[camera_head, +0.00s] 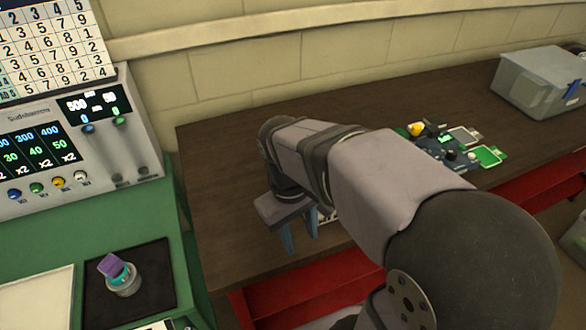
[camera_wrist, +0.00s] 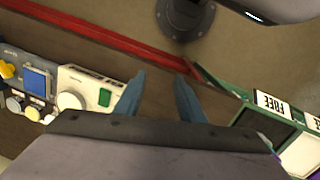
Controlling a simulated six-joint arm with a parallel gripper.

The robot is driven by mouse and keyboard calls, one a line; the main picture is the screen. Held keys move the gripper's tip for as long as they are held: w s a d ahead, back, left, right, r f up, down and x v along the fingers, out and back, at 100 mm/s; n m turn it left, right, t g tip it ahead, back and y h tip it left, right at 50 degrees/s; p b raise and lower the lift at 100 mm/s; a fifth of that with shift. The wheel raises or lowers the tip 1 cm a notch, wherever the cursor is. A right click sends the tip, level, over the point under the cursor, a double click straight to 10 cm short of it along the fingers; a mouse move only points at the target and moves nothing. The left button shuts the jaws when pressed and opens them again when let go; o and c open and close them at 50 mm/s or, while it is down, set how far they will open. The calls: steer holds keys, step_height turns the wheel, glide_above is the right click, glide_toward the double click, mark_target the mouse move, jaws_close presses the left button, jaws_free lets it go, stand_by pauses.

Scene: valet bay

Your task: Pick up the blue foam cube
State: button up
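I cannot make out a blue foam cube for certain in either view. In the head view, a small purple block (camera_head: 111,265) sits tilted on top of a teal and grey round holder (camera_head: 124,281) on a black mat (camera_head: 158,262) at the lower left. My gripper (camera_head: 299,232) is over the front part of the brown table, to the right of that block and well apart from it. In the wrist view my gripper (camera_wrist: 160,88) has its two blue-grey fingers apart with nothing between them. My arm hides part of the table.
A green stand (camera_head: 188,235) carries a grey console (camera_head: 75,135) at the left. The brown table (camera_head: 225,170) holds a circuit-like device (camera_head: 440,150) and a grey lidded bin (camera_head: 540,85). A white box with a knob (camera_wrist: 88,90) lies near the fingers. Red trim (camera_head: 300,295) runs along the table's front.

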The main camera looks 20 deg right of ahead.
steer(key=w+n+h+b, duration=0.6)
steer(key=w+n+h, duration=0.75)
steer(key=w, duration=1.25)
steer(key=f, duration=0.2)
steer(key=f+n, duration=0.1)
steer(key=d+f+n+y, duration=0.1)
steer(key=f, duration=0.1)
steer(key=shift+w+f+t+p, duration=0.2)
steer(key=shift+f+t+p, duration=0.1)
steer(key=shift+p+x, duration=1.15)
steer(key=shift+x, duration=1.95)
steer(key=shift+d+f, duration=0.1)
steer(key=shift+d, duration=0.4)
steer(key=c, duration=0.8)
